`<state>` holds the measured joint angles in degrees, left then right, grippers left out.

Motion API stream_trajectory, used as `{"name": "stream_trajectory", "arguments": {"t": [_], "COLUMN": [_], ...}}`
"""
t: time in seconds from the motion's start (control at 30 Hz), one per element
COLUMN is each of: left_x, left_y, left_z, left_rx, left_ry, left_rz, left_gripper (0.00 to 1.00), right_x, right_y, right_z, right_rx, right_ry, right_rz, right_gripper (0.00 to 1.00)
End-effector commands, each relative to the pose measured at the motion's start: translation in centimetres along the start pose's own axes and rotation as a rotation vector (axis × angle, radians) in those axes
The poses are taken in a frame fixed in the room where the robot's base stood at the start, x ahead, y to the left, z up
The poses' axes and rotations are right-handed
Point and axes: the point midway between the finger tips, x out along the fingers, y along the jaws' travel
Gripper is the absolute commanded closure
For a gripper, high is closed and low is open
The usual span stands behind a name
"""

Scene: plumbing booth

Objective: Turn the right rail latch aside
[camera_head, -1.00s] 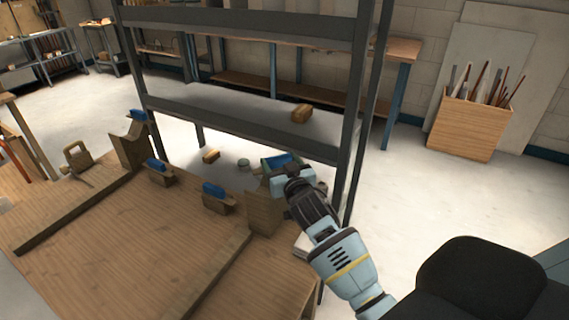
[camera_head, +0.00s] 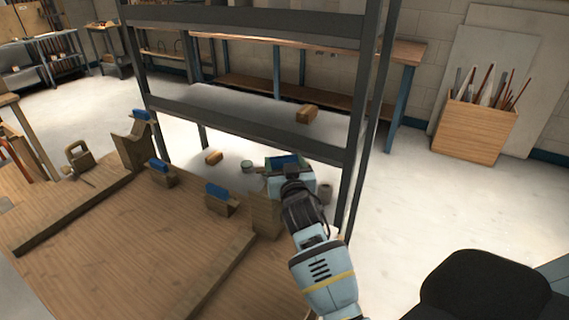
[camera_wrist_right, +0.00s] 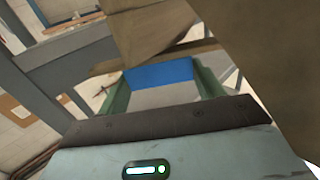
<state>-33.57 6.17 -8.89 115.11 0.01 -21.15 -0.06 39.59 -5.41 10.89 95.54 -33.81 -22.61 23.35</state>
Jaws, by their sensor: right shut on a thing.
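My right gripper (camera_head: 284,161) is at the top of the wooden post (camera_head: 265,213) at the right end of the workbench. It is shut on the blue-tipped right rail latch, whose blue part (camera_head: 285,159) shows between the fingers. In the right wrist view the blue end (camera_wrist_right: 162,75) sits between the two green fingers of the gripper (camera_wrist_right: 163,88); the rest of the latch is partly hidden. The right wooden rail (camera_head: 222,276) runs along the bench below. My left gripper is not in view.
Two smaller blue-topped wooden blocks (camera_head: 221,199) (camera_head: 162,173) stand along the bench's back edge, and a blue-topped post (camera_head: 132,146) stands at the left. A grey metal shelf frame (camera_head: 240,122) rises close behind my gripper.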

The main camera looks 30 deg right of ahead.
Motion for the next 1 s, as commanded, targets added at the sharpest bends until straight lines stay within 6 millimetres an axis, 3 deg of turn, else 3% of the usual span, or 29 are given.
{"name": "stream_trajectory", "arguments": {"t": [0.03,0.17,0.53,1.0], "left_x": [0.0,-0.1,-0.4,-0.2], "left_y": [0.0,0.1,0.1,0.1], "left_z": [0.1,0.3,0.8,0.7], "left_rx": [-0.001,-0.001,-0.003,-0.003], "left_ry": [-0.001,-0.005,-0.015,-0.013], "left_rz": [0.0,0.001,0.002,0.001], "left_gripper": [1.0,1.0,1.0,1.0], "right_x": [0.0,0.0,-0.4,-6.6], "right_y": [0.0,0.0,0.0,0.0], "right_z": [0.0,0.0,0.1,0.1], "right_rx": [-0.002,-0.001,-0.001,0.0], "right_ry": [0.0,0.0,0.0,-0.002], "right_rz": [0.0,0.0,-0.001,-0.001], "right_gripper": [0.29,0.12,0.11,0.11]}}
